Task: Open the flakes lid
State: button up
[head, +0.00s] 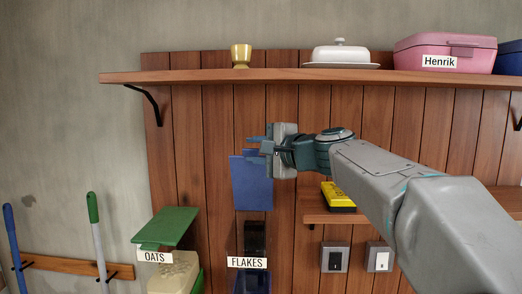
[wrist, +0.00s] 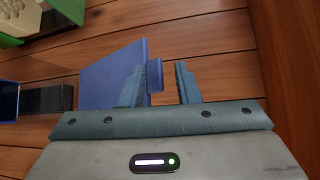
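The flakes box, with its FLAKES label (head: 247,262), is at the bottom of the head view; its blue body (head: 250,282) is partly cut off. Its blue lid (head: 252,186) stands raised, close to upright, above a dark part (head: 255,238) of the box. My gripper (head: 260,144) is at the lid's top edge. In the wrist view the lid (wrist: 112,72) lies at the left finger, and its small tab (wrist: 155,75) shows between the fingers (wrist: 158,86). The fingers are apart, with a gap between the tab and the right finger. Contact with the left finger is unclear.
The oats box (head: 180,270) with its green lid (head: 168,227) raised stands to the left. A shelf (head: 300,76) above holds a yellow cup (head: 241,56), a white butter dish (head: 340,54) and a pink box (head: 440,52). A yellow object (head: 338,197) sits on a lower shelf.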

jog(key=s+d+r+p, duration=0.4)
jog(key=s+d+r, duration=0.1)
jog(key=d+r, duration=0.5)
jog(key=shift+d+p, duration=0.4)
jog(key=shift+d, duration=0.15)
dwell(1.0)
jog(key=shift+s+r, duration=0.1)
dwell(0.4)
jog(key=b+v, duration=0.4)
jog(key=v, duration=0.9)
jog(key=shift+s+d, duration=0.15)
jog(key=shift+s, duration=0.15)
